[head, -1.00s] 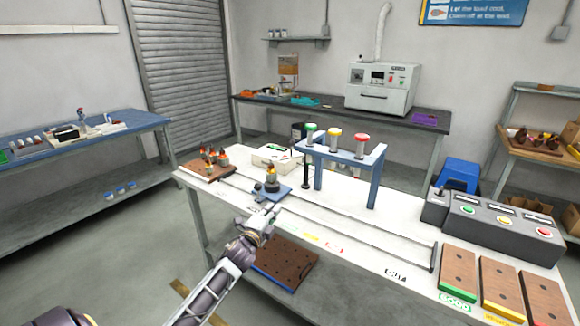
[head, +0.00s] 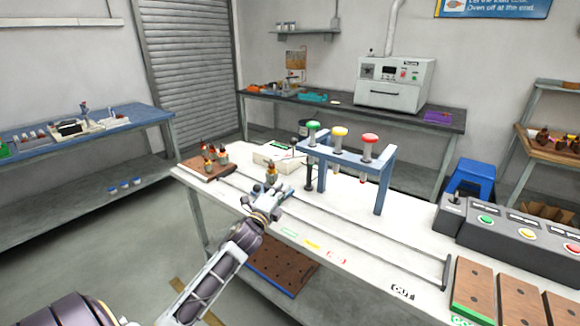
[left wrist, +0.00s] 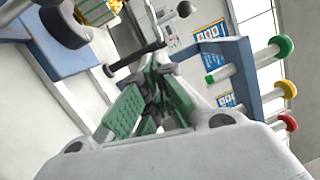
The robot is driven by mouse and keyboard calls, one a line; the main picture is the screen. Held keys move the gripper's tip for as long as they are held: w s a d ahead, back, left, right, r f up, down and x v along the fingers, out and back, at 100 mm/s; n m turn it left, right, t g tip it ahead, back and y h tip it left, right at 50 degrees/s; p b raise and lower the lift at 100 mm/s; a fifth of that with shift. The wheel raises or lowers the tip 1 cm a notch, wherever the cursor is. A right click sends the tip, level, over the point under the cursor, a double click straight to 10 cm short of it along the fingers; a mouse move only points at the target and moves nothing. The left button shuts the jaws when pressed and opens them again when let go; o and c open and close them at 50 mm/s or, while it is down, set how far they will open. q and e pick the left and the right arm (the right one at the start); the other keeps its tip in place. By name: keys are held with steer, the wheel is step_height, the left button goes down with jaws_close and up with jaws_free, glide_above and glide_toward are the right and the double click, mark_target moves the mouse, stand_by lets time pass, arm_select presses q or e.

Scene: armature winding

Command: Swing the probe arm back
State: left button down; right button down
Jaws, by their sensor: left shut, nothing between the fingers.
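My left gripper (head: 276,193) is at the small blue fixture by the rail on the white bench, and hides most of it. A copper-and-dark armature (head: 271,174) stands upright just beyond the gripper. In the left wrist view the green-padded fingers (left wrist: 155,92) are shut with nothing between them. A dark rod with thick ends (left wrist: 136,58), seemingly the probe arm, lies across just beyond the fingertips; I cannot tell whether they touch. The fixture's blue base with a black round part (left wrist: 67,27) shows at upper left. My right gripper is not in view.
A blue gantry (head: 383,185) with green, yellow and red-topped plungers stands right of the gripper. A black post (head: 293,178) stands close beside it. A brown board with armatures (head: 205,168) lies to the left. The bench front between the rails is clear.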

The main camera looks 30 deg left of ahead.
arm_select(q)
steer(key=shift+w, duration=0.2)
steer(key=w+a+r, duration=0.2)
steer(key=w+a, duration=0.2)
steer(key=w, duration=0.8)
steer(key=shift+a, duration=0.15)
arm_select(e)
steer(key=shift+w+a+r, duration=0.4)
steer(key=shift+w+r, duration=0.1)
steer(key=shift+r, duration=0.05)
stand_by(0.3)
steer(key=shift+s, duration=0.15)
arm_select(q)
steer(key=shift+r, duration=0.1)
